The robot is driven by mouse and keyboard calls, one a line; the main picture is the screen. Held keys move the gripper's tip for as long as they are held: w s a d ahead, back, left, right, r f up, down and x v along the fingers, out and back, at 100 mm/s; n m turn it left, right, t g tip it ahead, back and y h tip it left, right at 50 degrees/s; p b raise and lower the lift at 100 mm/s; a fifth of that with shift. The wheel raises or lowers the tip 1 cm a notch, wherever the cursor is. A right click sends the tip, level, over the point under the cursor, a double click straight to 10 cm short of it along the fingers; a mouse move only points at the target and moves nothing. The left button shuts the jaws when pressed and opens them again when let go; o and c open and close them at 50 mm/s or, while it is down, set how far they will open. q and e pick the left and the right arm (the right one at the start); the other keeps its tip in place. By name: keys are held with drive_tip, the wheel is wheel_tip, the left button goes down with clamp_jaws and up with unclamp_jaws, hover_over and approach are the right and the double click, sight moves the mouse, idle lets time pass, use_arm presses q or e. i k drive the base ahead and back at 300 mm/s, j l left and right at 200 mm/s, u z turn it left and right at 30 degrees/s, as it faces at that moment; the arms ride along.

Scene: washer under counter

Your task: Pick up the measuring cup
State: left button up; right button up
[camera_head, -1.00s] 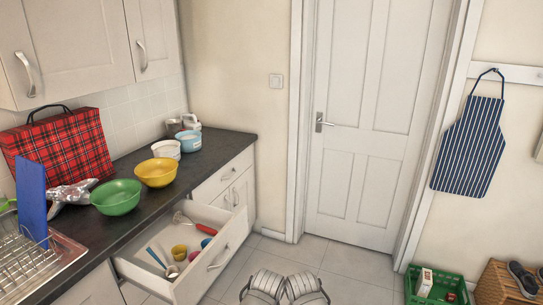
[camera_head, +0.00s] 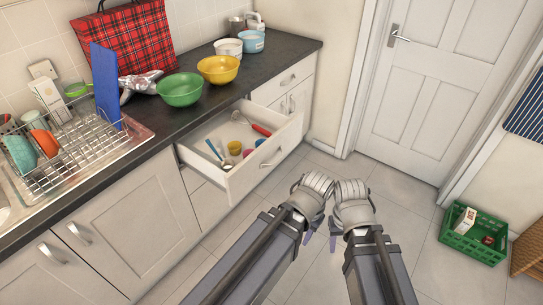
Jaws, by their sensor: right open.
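Small cups lie in the open drawer (camera_head: 222,185) under the counter: a yellow cup (camera_head: 234,147) and a small pink one (camera_head: 247,153). I cannot tell for sure which is the measuring cup; any handle is too small to make out. My right gripper (camera_head: 333,243) and left gripper (camera_head: 308,238) are low at the bottom centre, right of the drawer and well apart from it. Only small purple parts of them show past my arms. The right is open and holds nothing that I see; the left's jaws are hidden.
A blue-handled utensil (camera_head: 213,148) and a red-handled one (camera_head: 261,129) share the drawer. Green (camera_head: 180,89) and yellow (camera_head: 218,69) bowls stand on the counter above. A dish rack (camera_head: 75,160) is at left, a green crate (camera_head: 472,236) at right. The floor before the door is clear.

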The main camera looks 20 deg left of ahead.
sight(226, 165)
drive_tip(key=i+l, duration=0.15)
drive_tip(key=i, duration=0.45)
drive_tip(key=i+l, duration=0.2)
drive_tip(key=i, duration=0.4)
drive_tip(key=i+l, duration=0.15)
drive_tip(key=i, duration=0.45)
drive_tip(key=i+l, duration=0.2)
drive_tip(key=i, duration=0.45)
drive_tip(key=i+l, duration=0.15)
drive_tip(key=i, duration=0.45)
drive_tip(key=u, duration=2.5)
drive_tip(key=l, duration=0.1)
